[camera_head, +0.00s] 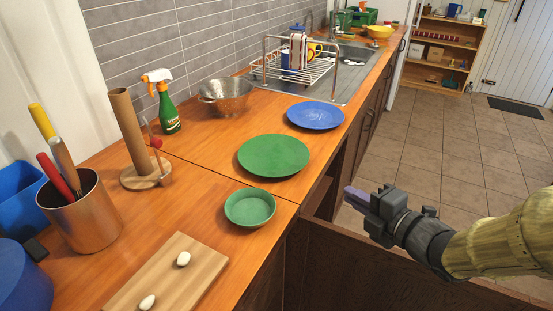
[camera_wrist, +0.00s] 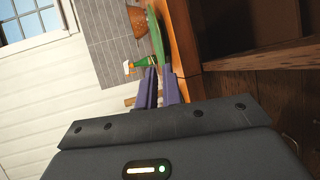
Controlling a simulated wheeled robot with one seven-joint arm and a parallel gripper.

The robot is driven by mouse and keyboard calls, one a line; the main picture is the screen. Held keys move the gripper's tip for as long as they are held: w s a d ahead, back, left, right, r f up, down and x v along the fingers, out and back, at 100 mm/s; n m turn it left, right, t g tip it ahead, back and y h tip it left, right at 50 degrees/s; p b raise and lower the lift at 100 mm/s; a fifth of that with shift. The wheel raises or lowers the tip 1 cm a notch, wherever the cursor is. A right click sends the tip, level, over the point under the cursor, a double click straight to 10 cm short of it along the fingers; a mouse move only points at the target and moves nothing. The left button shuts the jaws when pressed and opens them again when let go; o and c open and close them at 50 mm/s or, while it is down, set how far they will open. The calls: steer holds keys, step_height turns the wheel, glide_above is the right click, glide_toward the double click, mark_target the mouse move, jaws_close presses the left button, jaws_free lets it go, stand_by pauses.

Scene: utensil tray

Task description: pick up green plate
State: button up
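The green plate (camera_head: 273,156) lies flat on the wooden counter near its right edge. In the wrist view the plate (camera_wrist: 155,38) shows nearly edge-on, ahead of the fingertips. My gripper (camera_head: 352,194) is to the right of the plate, out past the counter edge and apart from it. In the wrist view my two purple fingers (camera_wrist: 160,88) are parted with an empty gap between them. A smaller green bowl-like dish (camera_head: 250,208) sits in front of the plate on the counter.
A blue plate (camera_head: 316,115) lies behind the green plate. A metal colander (camera_head: 226,97), a green spray bottle (camera_head: 166,108) and a paper-towel holder (camera_head: 130,135) stand to the left. A cutting board (camera_head: 190,262) with two white egg-like items is in front.

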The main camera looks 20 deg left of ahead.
steer(key=p, duration=0.2)
steer(key=a+p, duration=0.1)
steer(key=p, duration=0.2)
steer(key=shift+w+a+r, duration=0.1)
steer(key=shift+w+r, duration=0.15)
steer(key=shift+w, duration=0.15)
steer(key=p, duration=0.5)
steer(key=shift+w+a+f+p, duration=0.2)
steer(key=shift+a+f+p, duration=0.1)
steer(key=shift+a, duration=0.1)
steer(key=p, duration=0.2)
glide_toward(301, 166)
steer(key=x, duration=0.3)
steer(key=shift+a, duration=0.15)
steer(key=shift+w, duration=0.1)
steer(key=shift+p+x, duration=0.55)
steer(key=shift+x, duration=2.05)
steer(key=shift+f, duration=0.15)
steer(key=shift+c, duration=0.2)
